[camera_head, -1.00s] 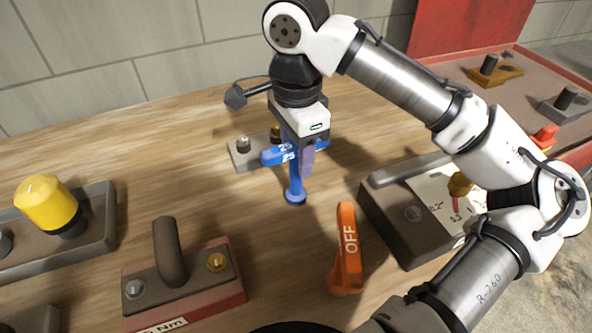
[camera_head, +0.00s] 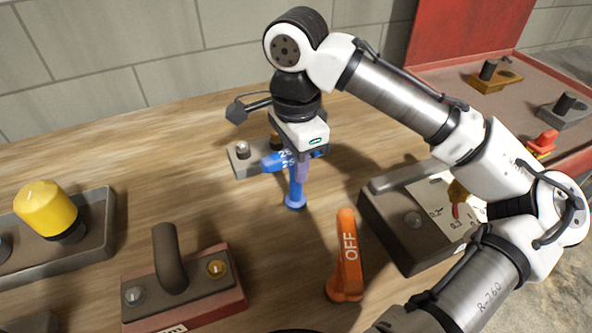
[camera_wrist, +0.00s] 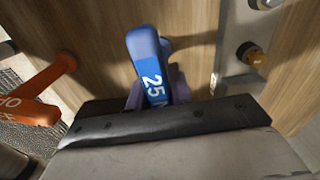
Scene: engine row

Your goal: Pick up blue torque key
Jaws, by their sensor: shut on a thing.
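The blue torque key (camera_head: 294,188) has a T-shaped handle marked "25" and a shaft pointing down with a wider foot. It stands upright in front of a small grey plate. My gripper (camera_head: 302,168) is above it, pointing down, with its purple-blue fingers shut on the key's handle. In the wrist view the blue handle of the key (camera_wrist: 150,70) shows between the fingers, with the "25" label facing the camera. I cannot tell whether the key's foot touches the table.
A grey plate (camera_head: 240,165) with metal knobs lies just behind the key. An orange OFF lever (camera_head: 347,255) stands in front to the right. A grey box with a gauge card (camera_head: 435,215), a red-based handle block (camera_head: 190,300) and a yellow knob (camera_head: 45,208) surround it. The wood between them is clear.

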